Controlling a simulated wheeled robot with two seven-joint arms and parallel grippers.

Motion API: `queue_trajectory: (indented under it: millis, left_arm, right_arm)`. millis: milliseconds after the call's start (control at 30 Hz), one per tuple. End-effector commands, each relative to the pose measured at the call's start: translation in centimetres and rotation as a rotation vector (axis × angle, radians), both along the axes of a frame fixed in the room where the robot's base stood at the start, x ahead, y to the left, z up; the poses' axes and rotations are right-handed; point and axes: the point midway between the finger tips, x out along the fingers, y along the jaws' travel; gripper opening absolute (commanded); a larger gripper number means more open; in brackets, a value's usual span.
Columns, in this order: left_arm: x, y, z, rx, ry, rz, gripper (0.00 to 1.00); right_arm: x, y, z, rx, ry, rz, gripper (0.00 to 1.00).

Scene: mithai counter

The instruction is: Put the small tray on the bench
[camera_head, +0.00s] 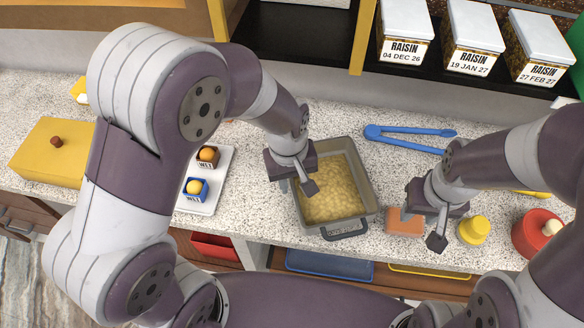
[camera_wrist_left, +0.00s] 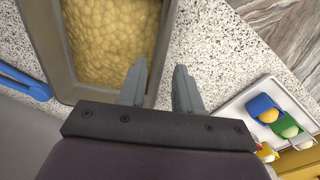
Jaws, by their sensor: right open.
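A grey metal tray (camera_head: 365,176) with a yellow, lumpy filling (camera_head: 330,190) sits on the speckled bench (camera_head: 395,160); it also shows in the left wrist view (camera_wrist_left: 50,50). My left gripper (camera_head: 297,186) is over the tray's left side. In the left wrist view its fingers (camera_wrist_left: 160,88) are apart, with the tray's rim running up between them; contact cannot be told. A smaller white tray (camera_head: 207,207) with sweets in small coloured holders lies on the bench to the left. My right gripper (camera_head: 421,224) is open near an orange-brown block (camera_head: 398,222).
Blue tongs (camera_head: 410,132) lie behind the grey tray. A yellow box (camera_head: 50,152) is far left; a yellow jar (camera_head: 474,229) and red pot (camera_head: 538,232) are right. Labelled raisin containers (camera_head: 405,32) stand on the back shelf. A blue tray (camera_head: 330,266) is below the front edge.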

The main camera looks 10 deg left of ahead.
Motion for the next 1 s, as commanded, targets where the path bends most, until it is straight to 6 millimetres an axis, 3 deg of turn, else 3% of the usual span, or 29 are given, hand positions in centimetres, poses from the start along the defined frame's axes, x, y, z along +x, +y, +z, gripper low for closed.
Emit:
queue_trajectory:
  millis: [133, 333, 467, 533, 633, 733, 1000]
  left_arm:
    - [0.0, 0.2, 3.9, -0.003, -0.004, 0.0, 0.34]
    - [-0.2, 0.6, 6.8, 0.0, -0.001, -0.004, 0.34]
    - [-1.3, 4.8, 6.2, 0.025, -0.033, -0.116, 0.34]
    - [-2.6, 7.8, 5.4, 0.048, -0.062, -0.22, 0.34]
    - [-4.4, 10.5, 4.6, 0.076, -0.091, -0.342, 0.34]
    - [-5.3, 11.6, 4.2, 0.09, -0.102, -0.403, 0.34]
    - [-5.4, 11.5, 4.1, 0.091, -0.103, -0.412, 0.34]
  right_arm:
    - [0.0, 0.0, 0.1, 0.0, 0.0, 0.0, 0.42]
    - [0.0, 0.0, 0.1, 0.0, 0.0, 0.0, 0.42]
    - [0.0, 0.0, 0.1, 0.0, 0.0, 0.0, 0.42]
    - [0.0, 0.0, 0.1, 0.0, 0.0, 0.0, 0.42]
    - [0.0, 0.0, 0.1, 0.0, 0.0, 0.0, 0.42]
    - [0.0, 0.0, 0.1, 0.0, 0.0, 0.0, 0.42]
    - [0.0, 0.0, 0.1, 0.0, 0.0, 0.0, 0.42]
